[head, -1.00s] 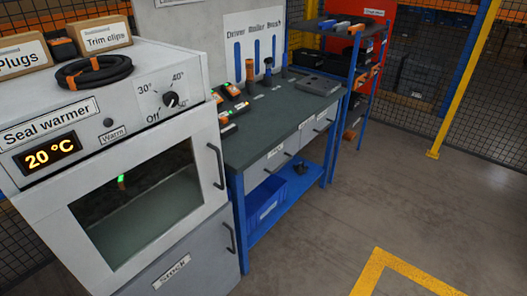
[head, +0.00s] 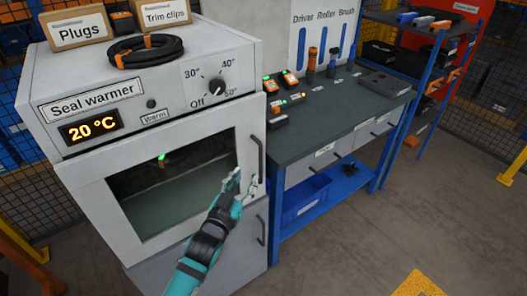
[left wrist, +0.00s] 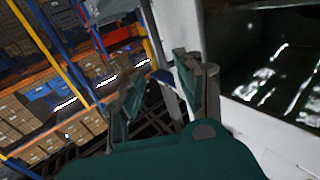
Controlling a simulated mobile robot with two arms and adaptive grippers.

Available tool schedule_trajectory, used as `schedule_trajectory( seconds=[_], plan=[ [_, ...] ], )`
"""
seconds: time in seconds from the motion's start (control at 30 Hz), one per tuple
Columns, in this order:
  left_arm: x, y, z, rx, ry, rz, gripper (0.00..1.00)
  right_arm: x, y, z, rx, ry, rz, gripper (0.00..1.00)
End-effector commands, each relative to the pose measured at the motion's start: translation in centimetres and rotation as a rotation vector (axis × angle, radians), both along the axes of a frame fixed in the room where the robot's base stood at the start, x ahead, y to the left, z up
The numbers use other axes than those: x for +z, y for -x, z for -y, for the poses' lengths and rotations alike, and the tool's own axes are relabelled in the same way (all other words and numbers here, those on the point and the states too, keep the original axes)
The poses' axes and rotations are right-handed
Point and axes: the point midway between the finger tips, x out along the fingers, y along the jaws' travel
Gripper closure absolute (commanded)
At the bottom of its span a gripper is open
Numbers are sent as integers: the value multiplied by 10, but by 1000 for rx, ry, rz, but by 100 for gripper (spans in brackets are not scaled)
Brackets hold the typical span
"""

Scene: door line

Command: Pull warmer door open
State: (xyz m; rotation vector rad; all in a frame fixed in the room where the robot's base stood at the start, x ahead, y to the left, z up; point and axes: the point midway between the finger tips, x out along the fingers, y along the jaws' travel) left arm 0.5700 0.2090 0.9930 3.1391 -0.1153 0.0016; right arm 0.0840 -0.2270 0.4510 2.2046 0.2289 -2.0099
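The seal warmer (head: 140,105) is a white box with a "20 °C" display. Its door (head: 100,205) is closed, with a dark window (head: 180,185) in a white frame. The door's dark upright handle (head: 257,158) is on its right side. My left gripper (head: 243,181) is in front of the door's right edge, beside the handle's lower end. The left wrist view shows its two fingers (left wrist: 160,76) apart, with the window on the right. I cannot tell whether the fingers touch the handle. My right gripper is not in view.
A coiled black hose (head: 145,48) and boxes labelled Plugs (head: 78,33) and Trim clips (head: 165,15) sit on the warmer. A dark-topped workbench (head: 335,115) with a blue frame stands close on the right. The floor (head: 345,250) in front of the bench is clear.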

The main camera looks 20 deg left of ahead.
Motion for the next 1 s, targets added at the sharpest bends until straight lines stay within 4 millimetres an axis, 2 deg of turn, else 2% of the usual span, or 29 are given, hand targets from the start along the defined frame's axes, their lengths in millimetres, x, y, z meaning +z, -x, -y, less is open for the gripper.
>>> schedule_trajectory(
  seconds=[0.03, 0.3, 0.5, 0.7, 1.0],
  plan=[
    [4, -13, 1, 0, 0, 2, 64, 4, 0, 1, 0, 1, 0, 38],
    [3, -72, 6, 0, 0, 1, 64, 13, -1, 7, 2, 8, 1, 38],
    [2, -105, 8, 0, 1, 1, 64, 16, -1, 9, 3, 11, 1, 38],
    [0, -120, 9, 0, 1, -1, 64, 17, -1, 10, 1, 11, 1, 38],
    [0, -121, 9, 0, 1, 0, 64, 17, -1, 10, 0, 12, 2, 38]
  ],
)
